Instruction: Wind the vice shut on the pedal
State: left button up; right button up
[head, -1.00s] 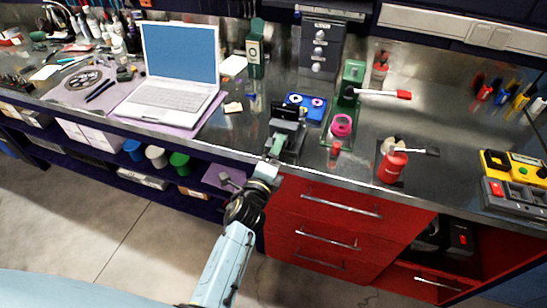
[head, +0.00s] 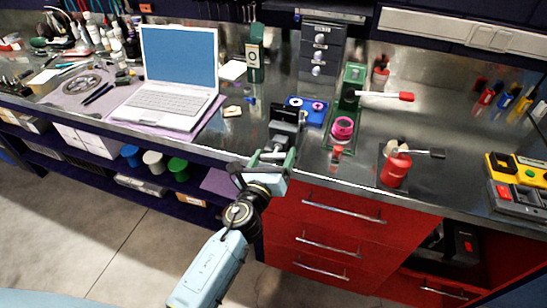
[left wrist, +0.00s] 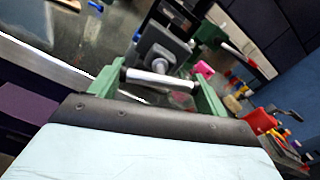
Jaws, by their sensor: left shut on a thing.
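The grey vice (head: 284,134) stands at the bench's front edge, below and right of the laptop. It also shows in the left wrist view (left wrist: 160,48), with its screw end facing me. A silver handle bar (left wrist: 160,78) crosses the screw. My left gripper (head: 273,157) is at the front of the vice; in the left wrist view its green fingers (left wrist: 161,80) are shut on the two ends of the bar. A dark piece (head: 284,112) at the top of the vice may be the pedal; I cannot tell whether the jaws touch it. My right gripper is out of view.
A blue tray (head: 308,112), a pink ring (head: 343,128) and a green stand with a red-tipped lever (head: 390,96) are close right of the vice. The laptop (head: 180,75) is at left. Red drawers (head: 330,230) are below.

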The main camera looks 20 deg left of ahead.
pick_arm(q)
jog(key=shift+s+f+m, duration=0.15)
jog(key=shift+f+m, duration=0.15)
jog(key=shift+m, duration=0.9)
jog(key=o, duration=1)
jog(key=shift+s+r, duration=0.1)
jog(key=shift+r, duration=0.05)
jog(key=s+b, duration=0.1)
jog(key=s, duration=1.2)
jog(key=shift+a, duration=0.25)
